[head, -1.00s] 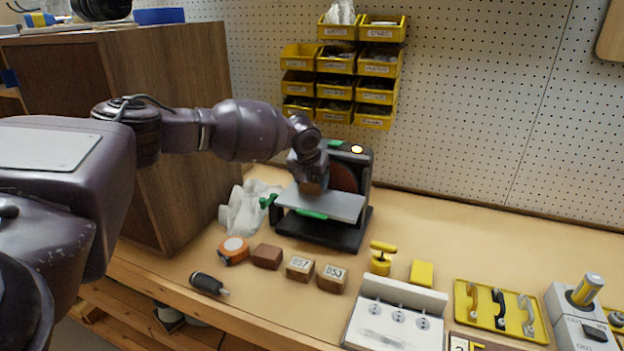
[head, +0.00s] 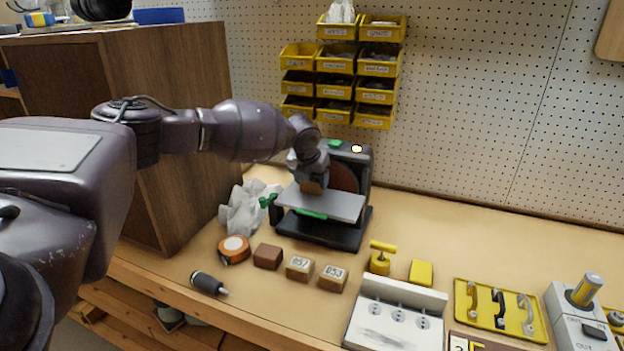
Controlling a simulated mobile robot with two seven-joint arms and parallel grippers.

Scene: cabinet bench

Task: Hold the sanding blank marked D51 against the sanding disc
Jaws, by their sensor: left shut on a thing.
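The sander (head: 322,232) stands at the back of the bench, with a grey rest table (head: 340,206) in front of its dark reddish disc (head: 346,178). My left gripper (head: 311,180) is over the left part of the rest table, just left of the disc. It is shut on a small brown wooden block (head: 311,187), low at the table. No marking on this block can be read from here. Whether the block touches the disc is hidden by the gripper. Two blanks marked D57 (head: 299,268) and D53 (head: 333,278) lie on the bench in front. My right gripper is not in view.
A brown block (head: 267,256), tape measure (head: 234,249), screwdriver (head: 208,284) and crumpled plastic bag (head: 246,208) lie left of and before the sander. A yellow clamp-like tool (head: 381,259) and yellow block (head: 421,272) are to the right. A wooden cabinet (head: 185,130) stands at left.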

